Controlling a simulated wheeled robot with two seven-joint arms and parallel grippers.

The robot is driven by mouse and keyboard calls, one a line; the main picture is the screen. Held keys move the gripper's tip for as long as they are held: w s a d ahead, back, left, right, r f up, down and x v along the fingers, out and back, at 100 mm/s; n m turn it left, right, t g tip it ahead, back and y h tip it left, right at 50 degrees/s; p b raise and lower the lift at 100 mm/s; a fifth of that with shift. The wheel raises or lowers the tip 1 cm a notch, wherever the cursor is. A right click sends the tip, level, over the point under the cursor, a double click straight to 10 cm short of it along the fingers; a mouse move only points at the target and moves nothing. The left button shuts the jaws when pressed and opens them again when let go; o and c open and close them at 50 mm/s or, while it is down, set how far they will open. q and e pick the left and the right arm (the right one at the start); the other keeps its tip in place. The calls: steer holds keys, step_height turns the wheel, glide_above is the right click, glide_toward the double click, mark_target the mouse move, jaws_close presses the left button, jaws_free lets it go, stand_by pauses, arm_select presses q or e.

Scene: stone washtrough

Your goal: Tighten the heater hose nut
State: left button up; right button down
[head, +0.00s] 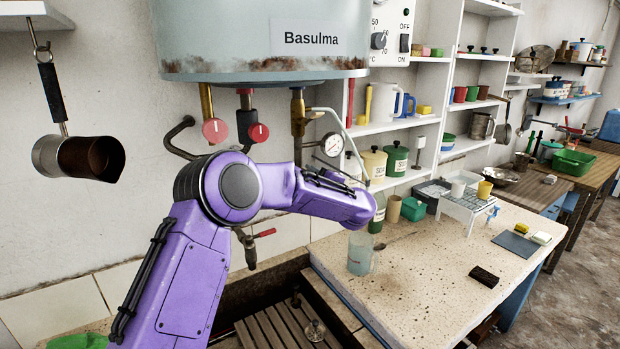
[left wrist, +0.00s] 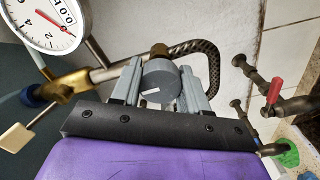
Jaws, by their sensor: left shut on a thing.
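The water heater (head: 265,35), marked Basulma, hangs at the top of the head view. A brass fitting (left wrist: 159,49) shows just behind the nut. A dark braided hose (left wrist: 205,47) curves beside it to the upper right. In the head view my purple left arm hides the gripper and the nut. My right gripper is not in view.
A pressure gauge (head: 332,144) and brass pipe (head: 298,115) are close to my arm; the gauge also shows in the left wrist view (left wrist: 45,22). A red-handled tap (left wrist: 274,90) is at right there. A glass jug (head: 360,254) stands on the speckled counter (head: 425,280).

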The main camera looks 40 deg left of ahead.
arm_select(q)
steer(key=o, duration=1.1)
steer(key=shift+r, duration=0.1)
steer(key=shift+c, duration=0.2)
steer(key=shift+d, duration=0.1)
steer(key=b+v, duration=0.4)
steer(key=v, duration=0.6)
steer(key=shift+s+d+b, duration=0.15)
steer(key=shift+d+b, duration=0.05)
steer(key=shift+b, duration=0.1)
steer(key=shift+r, duration=0.1)
